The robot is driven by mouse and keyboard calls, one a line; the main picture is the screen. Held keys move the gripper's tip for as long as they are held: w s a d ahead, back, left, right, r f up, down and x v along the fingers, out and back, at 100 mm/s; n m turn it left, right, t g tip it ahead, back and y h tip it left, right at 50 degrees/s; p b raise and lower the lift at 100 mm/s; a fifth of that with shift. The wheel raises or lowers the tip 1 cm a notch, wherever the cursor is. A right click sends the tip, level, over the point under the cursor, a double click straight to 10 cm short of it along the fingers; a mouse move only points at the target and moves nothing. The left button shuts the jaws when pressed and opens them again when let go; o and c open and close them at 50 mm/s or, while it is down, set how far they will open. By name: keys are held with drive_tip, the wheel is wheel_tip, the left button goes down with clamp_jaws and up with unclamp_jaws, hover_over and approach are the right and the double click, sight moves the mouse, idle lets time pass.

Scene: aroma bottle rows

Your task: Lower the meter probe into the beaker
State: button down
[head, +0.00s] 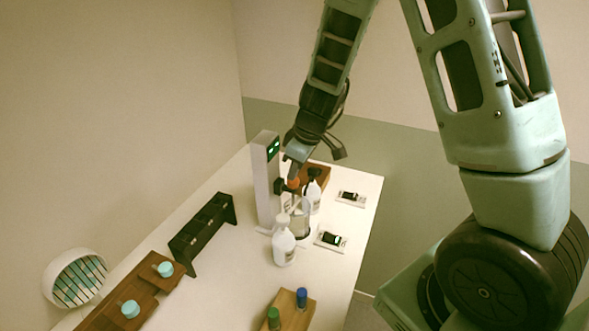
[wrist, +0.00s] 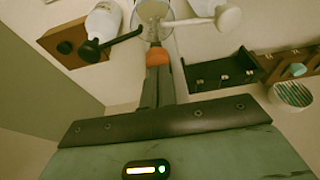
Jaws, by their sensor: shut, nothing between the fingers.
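The meter is a white upright column (head: 264,190) with a green display, standing on the white table. A dark probe holder (head: 280,187) juts from its side. The clear beaker (head: 304,222) stands beside the column and shows at the top of the wrist view (wrist: 151,12). My gripper (head: 293,184) is shut and empty, pointing down, with its orange tips at the holder, above the beaker. In the wrist view the tips (wrist: 158,57) lie just in front of the beaker. The probe itself is hard to make out, and I cannot tell whether the tips touch the holder.
A white pump bottle (head: 284,246) stands in front of the beaker and a black-topped bottle (head: 313,192) behind. Two small devices (head: 331,240) lie to the right. A black rack (head: 203,232) and wooden racks (head: 296,317) stand nearer. The table's right edge is close.

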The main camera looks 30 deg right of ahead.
sight(296, 181)
drive_tip(key=shift+f+b, duration=1.95)
drive_tip(key=shift+b, duration=0.35)
drive_tip(key=shift+s, duration=0.1)
drive_tip(key=shift+s+f, duration=0.1)
drive_tip(key=shift+f, duration=0.05)
